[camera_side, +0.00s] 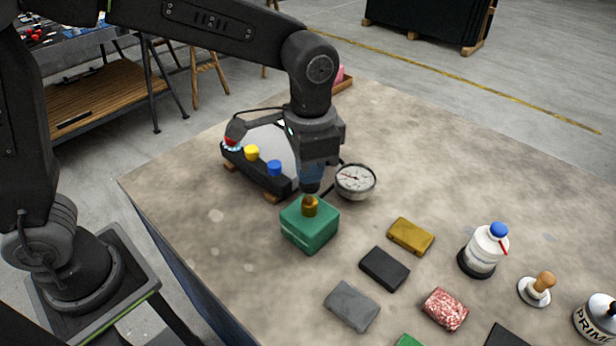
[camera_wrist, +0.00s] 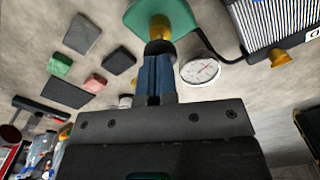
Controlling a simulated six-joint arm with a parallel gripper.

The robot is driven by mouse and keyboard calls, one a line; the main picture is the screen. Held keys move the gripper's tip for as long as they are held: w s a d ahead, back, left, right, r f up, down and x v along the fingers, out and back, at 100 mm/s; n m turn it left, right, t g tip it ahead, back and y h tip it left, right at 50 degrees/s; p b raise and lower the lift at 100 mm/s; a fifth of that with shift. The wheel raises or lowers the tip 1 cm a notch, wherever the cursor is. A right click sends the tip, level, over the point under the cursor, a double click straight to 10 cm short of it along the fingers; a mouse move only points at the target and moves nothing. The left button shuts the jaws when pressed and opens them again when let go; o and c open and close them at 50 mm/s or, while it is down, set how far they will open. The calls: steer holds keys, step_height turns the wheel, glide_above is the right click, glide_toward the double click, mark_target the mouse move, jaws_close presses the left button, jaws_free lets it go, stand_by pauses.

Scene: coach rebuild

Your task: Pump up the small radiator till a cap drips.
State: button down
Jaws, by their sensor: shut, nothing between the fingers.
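The small radiator (camera_side: 268,146) has a pale core and a black tank with red (camera_side: 232,143), yellow (camera_side: 252,153) and blue (camera_side: 274,168) caps; no drip shows. Part of it is hidden behind my arm. It also shows in the wrist view (camera_wrist: 262,20). A green pump block (camera_side: 309,224) with a brass-coloured knob (camera_side: 310,206) stands in front of it. A round dial gauge (camera_side: 355,180) is beside the pump; its reading is too small to tell. My gripper (camera_side: 312,188) is shut and empty, pointing down right over the knob (camera_wrist: 158,30). I cannot tell whether it touches.
A yellow block (camera_side: 411,236), a black block (camera_side: 384,269), a grey block (camera_side: 352,306) and a red speckled block (camera_side: 445,309) lie right of the pump. A blue-capped bottle (camera_side: 485,250) stands farther right. The left front tabletop is clear.

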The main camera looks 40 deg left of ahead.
steer(key=shift+f, duration=0.1)
steer(key=shift+f, duration=1.35)
steer(key=shift+r, duration=1.45)
